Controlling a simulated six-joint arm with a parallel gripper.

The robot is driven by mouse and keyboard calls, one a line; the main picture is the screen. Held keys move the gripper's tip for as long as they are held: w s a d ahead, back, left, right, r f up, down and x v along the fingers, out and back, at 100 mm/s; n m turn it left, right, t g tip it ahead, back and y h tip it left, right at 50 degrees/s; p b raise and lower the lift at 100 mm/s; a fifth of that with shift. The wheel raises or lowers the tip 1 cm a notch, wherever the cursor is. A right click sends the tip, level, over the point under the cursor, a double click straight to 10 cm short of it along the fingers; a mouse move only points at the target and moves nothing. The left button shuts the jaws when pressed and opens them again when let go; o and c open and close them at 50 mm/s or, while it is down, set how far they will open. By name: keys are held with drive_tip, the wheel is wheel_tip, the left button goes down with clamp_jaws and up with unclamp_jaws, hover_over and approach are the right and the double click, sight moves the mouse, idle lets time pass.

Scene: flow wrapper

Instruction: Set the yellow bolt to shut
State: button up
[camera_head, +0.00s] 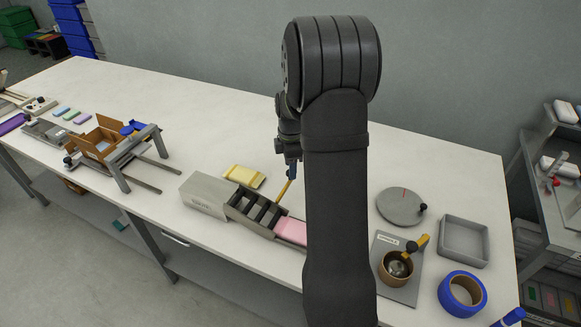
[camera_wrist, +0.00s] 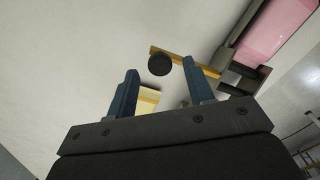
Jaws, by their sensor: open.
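A slim yellow bar, which looks like the yellow bolt (camera_head: 284,191), stands out at the back side of the grey wrapper (camera_head: 205,193). In the wrist view the yellow bar (camera_wrist: 205,68) carries a round black knob (camera_wrist: 159,64). My gripper (camera_head: 291,162) is over the bar's upper end. In the wrist view its two blue fingers (camera_wrist: 160,69) are apart, with the knob showing between their tips. I cannot tell whether they touch it. My arm hides part of the wrapper's right end.
A pink block (camera_head: 290,230) lies at the wrapper's right end, beyond dark compartments. A yellow pad (camera_head: 244,176) lies behind it. A turntable (camera_head: 401,206), grey tray (camera_head: 464,241), pot (camera_head: 396,268) and blue tape roll (camera_head: 462,293) stand on the right. The table behind is clear.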

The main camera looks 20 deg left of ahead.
drive_tip(key=shift+f, duration=0.55)
clamp_jaws()
approach(278, 198)
wheel_tip(278, 198, down, 5)
drive_tip(key=shift+f, duration=0.1)
drive_tip(key=shift+s, duration=0.1)
unclamp_jaws()
wheel_tip(278, 198, up, 18)
drive_tip(key=shift+f, duration=0.2)
